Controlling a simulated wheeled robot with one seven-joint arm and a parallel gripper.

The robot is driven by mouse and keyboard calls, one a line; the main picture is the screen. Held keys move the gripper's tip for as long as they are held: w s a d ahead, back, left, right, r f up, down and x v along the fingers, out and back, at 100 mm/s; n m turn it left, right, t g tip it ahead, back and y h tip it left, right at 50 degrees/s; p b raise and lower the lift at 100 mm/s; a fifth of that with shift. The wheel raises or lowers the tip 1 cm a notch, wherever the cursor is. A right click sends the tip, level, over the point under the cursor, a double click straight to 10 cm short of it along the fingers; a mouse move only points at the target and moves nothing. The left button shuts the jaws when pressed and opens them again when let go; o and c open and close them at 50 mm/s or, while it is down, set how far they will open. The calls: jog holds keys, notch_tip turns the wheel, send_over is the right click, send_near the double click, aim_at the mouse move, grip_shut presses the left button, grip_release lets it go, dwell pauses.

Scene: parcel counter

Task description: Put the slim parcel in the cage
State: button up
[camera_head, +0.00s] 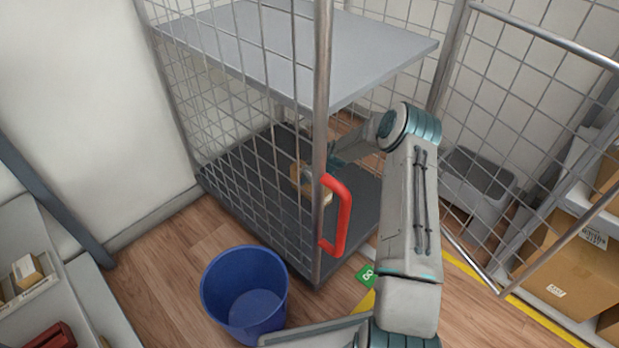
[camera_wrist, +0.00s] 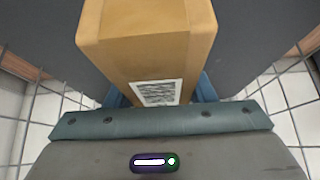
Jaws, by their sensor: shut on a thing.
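The slim parcel (camera_wrist: 150,45) is a brown box with a white printed label, seen close up in the wrist view. My gripper (camera_wrist: 160,92) is shut on it, with a blue finger on either side. In the head view the parcel (camera_head: 299,178) shows partly through the mesh, inside the cage and low over its dark floor. My gripper (camera_head: 335,155) reaches in through the open front, partly hidden by the cage post. The cage (camera_head: 322,60) has wire mesh sides, a grey shelf and a dark base. I cannot tell whether the parcel touches the base.
A red handle (camera_head: 342,215) is on the front post. The mesh door (camera_head: 540,110) stands open at right. The grey shelf (camera_head: 300,45) is above my arm. A blue bin (camera_head: 244,290) stands before the cage. A grey bin (camera_head: 478,180) and brown boxes (camera_head: 565,260) are at right.

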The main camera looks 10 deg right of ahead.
jog(key=o, duration=1.2)
jog(key=shift+f, duration=0.1)
jog(key=shift+r, duration=0.2)
jog(key=p+v, duration=0.4)
jog(key=v, duration=0.8)
